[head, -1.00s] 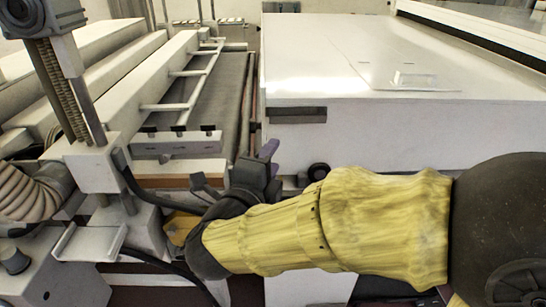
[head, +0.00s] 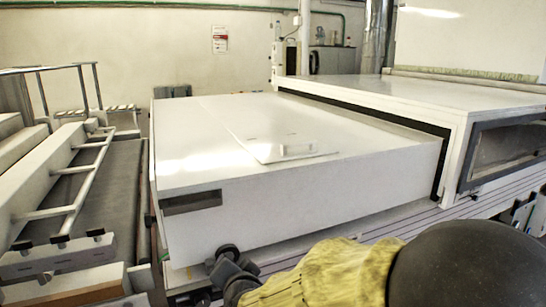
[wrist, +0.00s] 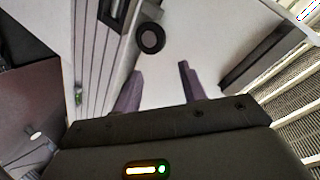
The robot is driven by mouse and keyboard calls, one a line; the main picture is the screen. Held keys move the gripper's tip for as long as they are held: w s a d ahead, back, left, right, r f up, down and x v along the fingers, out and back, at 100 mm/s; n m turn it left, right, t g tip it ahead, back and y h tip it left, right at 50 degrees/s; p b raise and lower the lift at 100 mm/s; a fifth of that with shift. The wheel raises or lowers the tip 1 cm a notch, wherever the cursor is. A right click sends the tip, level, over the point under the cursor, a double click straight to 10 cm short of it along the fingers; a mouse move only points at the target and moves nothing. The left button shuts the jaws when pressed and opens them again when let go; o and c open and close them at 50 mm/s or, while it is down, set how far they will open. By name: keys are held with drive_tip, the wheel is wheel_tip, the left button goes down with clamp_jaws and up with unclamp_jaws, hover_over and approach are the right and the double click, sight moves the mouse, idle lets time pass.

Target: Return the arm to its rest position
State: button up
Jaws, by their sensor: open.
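My gripper (wrist: 160,84) shows in the wrist view as two purple fingers standing apart, with nothing between them. Beyond the fingers is the white side of the tunnel housing with a round black knob (wrist: 151,38) on it. In the head view my arm, in a yellow sleeve, comes in at the bottom right. Only a dark part of its end shows near the lower front corner of the large white housing (head: 240,226). The fingers cannot be made out in the head view.
A higher white cabinet with a dark window (head: 505,150) stands on the right.

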drive_tip(key=s+d+f+n+g+h, duration=0.1)
drive_tip(key=s+d+f+n+g, duration=0.15)
drive_tip(key=s+d+f, duration=0.4)
drive_tip(key=s+d+f+n+g+h, duration=0.2)
drive_tip(key=s+d+g, duration=0.15)
drive_tip(key=d, duration=0.65)
drive_tip(key=s+d+f+n+g+h, duration=0.15)
drive_tip(key=s+d+f+g, duration=0.25)
drive_tip(key=d, duration=0.4)
drive_tip(key=w+p+v, duration=0.2)
drive_tip(key=p+v, duration=0.6)
drive_tip(key=p, duration=0.1)
drive_tip(key=w+r+p+v, duration=0.1)
drive_tip(key=p+v, duration=0.7)
drive_tip(key=shift+w+r+p, duration=0.3)
drive_tip(key=shift+w+p, duration=0.05)
drive_tip(key=shift+w, duration=0.2)
drive_tip(key=shift+a, duration=0.1)
drive_tip(key=shift+c, duration=0.6)
drive_tip(key=shift+a, duration=0.15)
